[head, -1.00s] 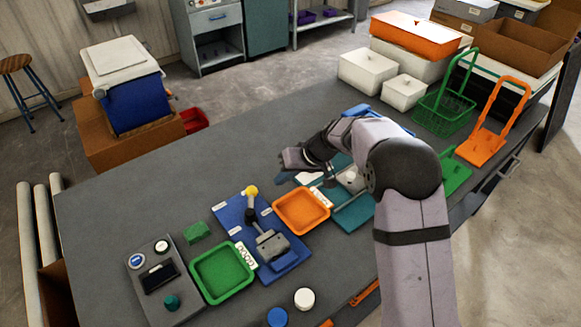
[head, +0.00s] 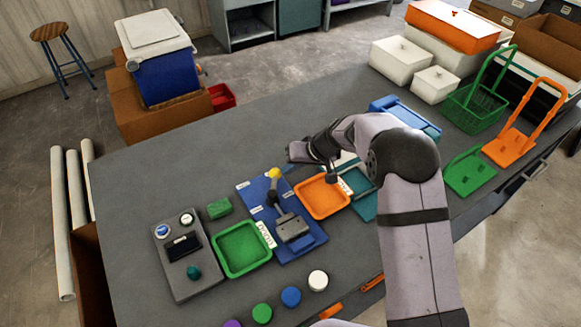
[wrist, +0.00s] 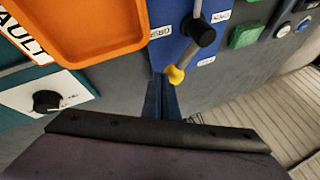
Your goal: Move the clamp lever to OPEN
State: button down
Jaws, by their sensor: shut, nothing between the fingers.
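The clamp lever has a yellow knob (head: 274,173) on a dark arm and stands on a blue board (head: 255,192) with a grey clamp block (head: 292,228). White labels lie on the board beside the lever, too small to read surely. In the wrist view the yellow knob (wrist: 175,74) is just right of and beyond my fingertips, with the black pivot (wrist: 198,32) above it. My gripper (head: 293,152) is shut and empty, just behind and right of the knob. Its narrow fingers (wrist: 163,92) show in the wrist view. I cannot tell whether they touch the knob; they look apart.
An orange tray (head: 322,212) lies right of the board and a green tray (head: 222,265) left of it. A grey control box (head: 180,275), a green block (head: 219,208) and several coloured caps are nearby. The table behind the board (head: 200,165) is clear.

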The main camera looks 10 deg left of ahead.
jog(key=shift+w+a+n+g+b, duration=0.1)
jog(key=shift+a+n+g+b, duration=0.25)
jog(key=shift+n+b, duration=0.25)
jog(key=shift+w+a+f+n+g+b, duration=0.2)
jog(key=shift+a+n+g+b, duration=0.4)
jog(key=shift+b, duration=0.5)
jog(key=a+n+g+b, duration=0.1)
jog(key=a+n, duration=0.1)
jog(key=n, duration=0.1)
jog(key=shift+a+r+g+b, duration=0.1)
jog(key=shift+a+g+b, duration=0.15)
jog(key=shift+b, duration=0.15)
jog(key=shift+s+a+b, duration=0.4)
jog(key=shift+a+b, duration=0.1)
jog(key=shift+a, duration=0.4)
jog(key=shift+s+a+b, duration=0.35)
jog(key=shift+a+b, duration=0.1)
jog(key=shift+a, duration=0.4)
jog(key=shift+s+a+r+b, duration=0.1)
jog(key=shift+s+a+b, duration=0.75)
jog(key=shift+s+a, duration=0.2)
jog(key=shift+a, duration=0.1)
jog(key=b+v, duration=0.1)
jog(key=v, duration=0.6)
jog(key=shift+r+b, duration=0.15)
jog(key=shift+b, duration=0.2)
